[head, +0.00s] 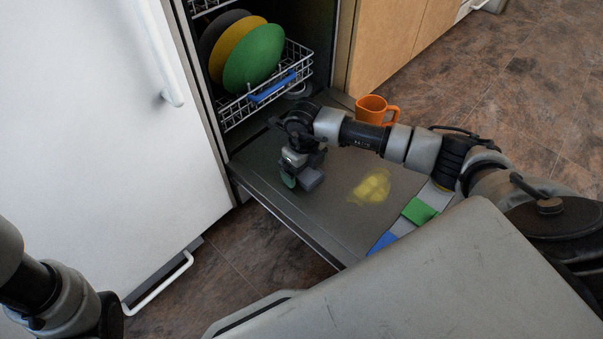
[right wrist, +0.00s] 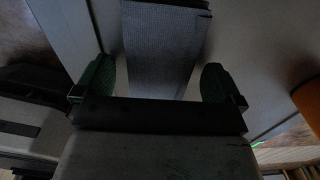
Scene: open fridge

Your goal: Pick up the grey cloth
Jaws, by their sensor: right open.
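The grey cloth (right wrist: 162,45) shows in the right wrist view as a flat, woven grey rectangle, lying between and beyond my fingertips. My right gripper (right wrist: 158,82) is open, with a green-padded finger on each side of the cloth; I cannot tell whether they touch it. In the head view my right gripper (head: 301,179) is low over the left part of the open dishwasher door (head: 330,215). There the gripper and arm hide most of the cloth, and I cannot separate it clearly from the grey gripper parts. My left arm shows at the lower left, its gripper out of view.
An orange mug (head: 371,110) stands at the door's back edge. Green (head: 419,211) and blue (head: 383,242) pieces lie along the door's right side. A rack (head: 240,115) holds several plates (head: 254,58) behind.

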